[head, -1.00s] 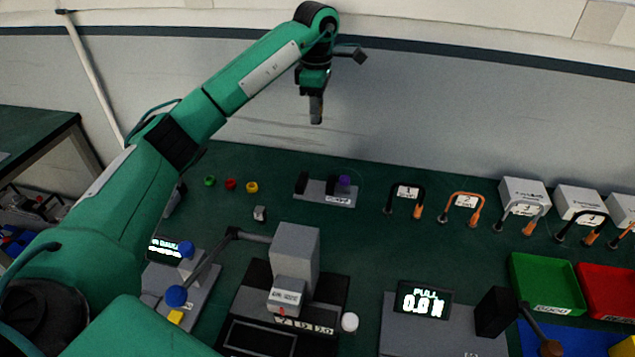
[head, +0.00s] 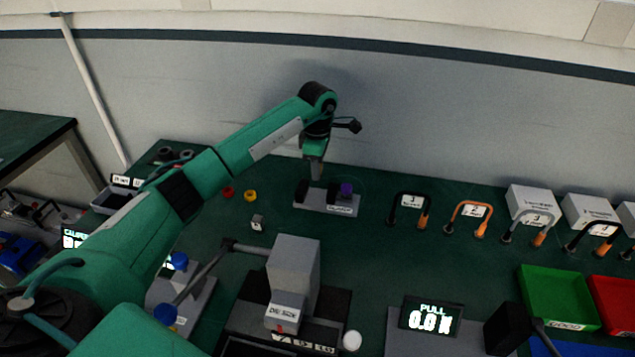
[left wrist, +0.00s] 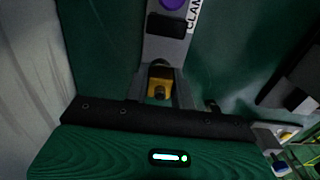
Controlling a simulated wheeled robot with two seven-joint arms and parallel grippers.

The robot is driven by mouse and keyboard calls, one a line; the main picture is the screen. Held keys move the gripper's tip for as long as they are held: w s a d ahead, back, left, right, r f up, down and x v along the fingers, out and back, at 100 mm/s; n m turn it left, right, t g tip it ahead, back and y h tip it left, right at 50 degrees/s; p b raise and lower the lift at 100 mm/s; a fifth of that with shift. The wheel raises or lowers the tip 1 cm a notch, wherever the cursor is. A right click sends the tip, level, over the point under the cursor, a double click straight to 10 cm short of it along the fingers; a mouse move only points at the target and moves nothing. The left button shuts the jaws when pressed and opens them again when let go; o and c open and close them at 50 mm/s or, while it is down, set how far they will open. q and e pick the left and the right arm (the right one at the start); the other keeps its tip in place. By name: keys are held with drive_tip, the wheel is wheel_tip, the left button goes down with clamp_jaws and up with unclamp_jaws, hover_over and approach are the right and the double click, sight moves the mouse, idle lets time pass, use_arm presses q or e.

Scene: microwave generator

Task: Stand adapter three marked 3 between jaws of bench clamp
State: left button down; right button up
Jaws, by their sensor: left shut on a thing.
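The bench clamp (head: 325,203) is a grey block with a dark jaw at its left and a purple knob at its right. My left gripper (head: 315,172) points down just above and behind the clamp's left part. It is shut on a small yellow and black piece (left wrist: 159,86), which I take for the adapter; no mark 3 is readable on it. In the left wrist view the clamp (left wrist: 165,48) lies just beyond the fingertips (left wrist: 162,92), its label partly cut off. Contact between piece and jaws cannot be told. My right gripper is not in view.
Red (head: 228,192) and yellow (head: 250,196) rings and a small grey piece (head: 257,222) lie left of the clamp. A green bin (head: 552,296) is at right.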

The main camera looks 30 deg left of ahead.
sight(317, 196)
use_arm(q)
wheel_tip(317, 196, down, 2)
drive_tip(key=shift+f, duration=0.25)
wheel_tip(317, 196, down, 3)
drive_tip(key=shift+d+f+p, duration=0.1)
drive_tip(key=shift+f+p, duration=0.1)
drive_tip(key=shift+p, duration=0.3)
drive_tip(key=shift+f, duration=0.45)
drive_tip(key=c, duration=1.2)
unclamp_jaws()
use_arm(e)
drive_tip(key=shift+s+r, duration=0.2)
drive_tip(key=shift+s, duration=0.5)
